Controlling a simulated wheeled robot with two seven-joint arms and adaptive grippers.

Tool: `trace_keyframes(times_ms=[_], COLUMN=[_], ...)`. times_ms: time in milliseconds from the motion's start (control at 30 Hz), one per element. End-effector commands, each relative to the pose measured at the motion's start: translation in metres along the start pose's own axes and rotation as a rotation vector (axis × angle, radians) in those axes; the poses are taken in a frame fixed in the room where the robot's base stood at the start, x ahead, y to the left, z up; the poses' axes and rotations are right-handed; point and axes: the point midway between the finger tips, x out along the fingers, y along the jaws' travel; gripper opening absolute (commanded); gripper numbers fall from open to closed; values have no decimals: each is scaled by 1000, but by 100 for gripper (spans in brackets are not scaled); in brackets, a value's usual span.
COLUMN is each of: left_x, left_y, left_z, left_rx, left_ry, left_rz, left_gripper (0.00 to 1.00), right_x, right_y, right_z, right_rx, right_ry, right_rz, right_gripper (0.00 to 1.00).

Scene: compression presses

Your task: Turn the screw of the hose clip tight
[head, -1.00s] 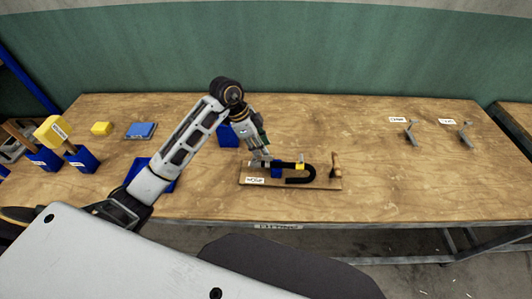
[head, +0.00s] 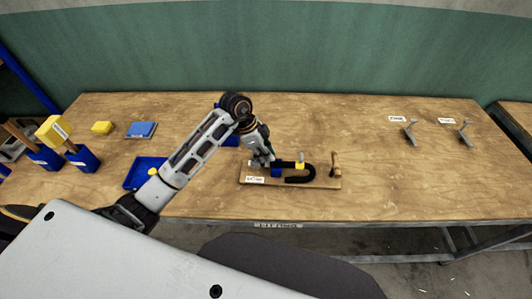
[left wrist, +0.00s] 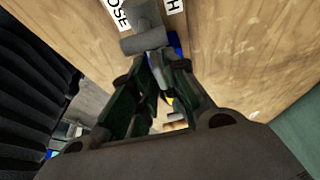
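The hose board (head: 318,184) lies on the bench near its front edge. A black hose (head: 303,179) bends in a U on it. A yellow part (head: 299,166) with a small grey piece standing up sits on the hose; I cannot make out the clip's screw. My left gripper (head: 264,162) points down at the hose's left end, above a blue block (head: 277,172). In the left wrist view, dark green fingers (left wrist: 166,66) frame a narrow gap with grey, blue and yellow behind it; whether they hold anything is unclear. A grey T-shaped piece (left wrist: 146,38) lies beyond the tips. My right gripper is out of view.
A wooden peg (head: 335,166) stands at the board's right end. Two grey metal pieces (head: 410,134) (head: 465,134) stand at the right. The bench between is clear.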

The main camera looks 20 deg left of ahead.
Motion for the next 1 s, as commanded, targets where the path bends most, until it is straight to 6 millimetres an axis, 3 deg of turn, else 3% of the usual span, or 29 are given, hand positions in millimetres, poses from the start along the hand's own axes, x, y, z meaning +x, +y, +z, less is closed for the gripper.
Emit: trace_keyframes(times_ms=[100,567,1000], left_x=[0,-1,-2], left_y=[0,-1,-3], left_z=[0,0,-1], left_rx=[0,39,275], left_ry=[0,0,-2], left_rz=[0,15,113], left_gripper=[0,0,0], right_x=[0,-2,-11], right_y=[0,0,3], right_z=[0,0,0], right_rx=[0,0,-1], right_ry=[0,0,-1], right_rz=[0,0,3], right_gripper=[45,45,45])
